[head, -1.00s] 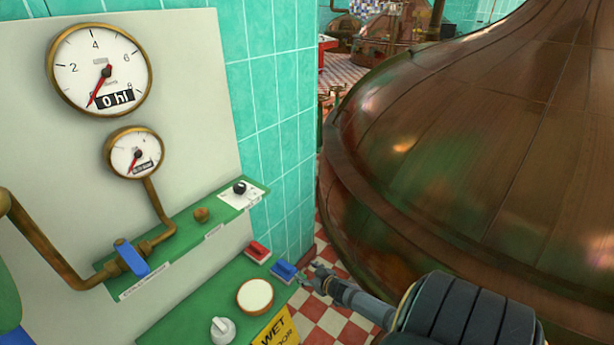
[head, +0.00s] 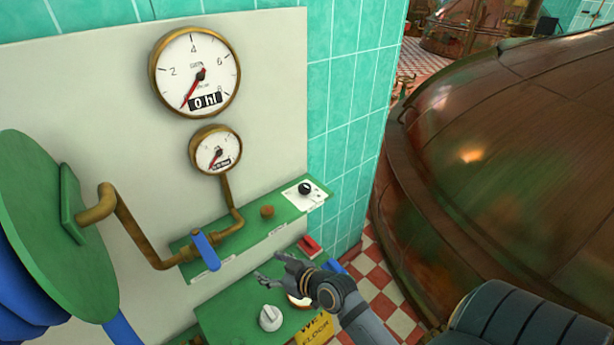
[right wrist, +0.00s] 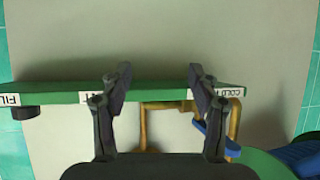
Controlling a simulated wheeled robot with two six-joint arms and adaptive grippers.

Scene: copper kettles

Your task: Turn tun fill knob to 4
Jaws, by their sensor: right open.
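A small black knob (head: 305,188) sits on a white dial plate at the right end of the upper green shelf (head: 250,224). A dark knob (right wrist: 25,112), probably the same one, shows at the left of the right wrist view near a label starting "FIL". My right gripper (head: 272,268) is open and empty, below and left of the black knob and apart from it, over the lower panel. In the right wrist view its fingers (right wrist: 158,85) stand wide apart before the shelf. The large gauge (head: 195,72) reads 0 hl. My left gripper is out of view.
A blue lever (head: 206,250) and brass pipe (head: 140,228) are left of the gripper. The lower green panel carries a white knob (head: 270,318) and red switch (head: 309,245). A green disc (head: 50,230) stands at left, a copper kettle (head: 510,170) at right.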

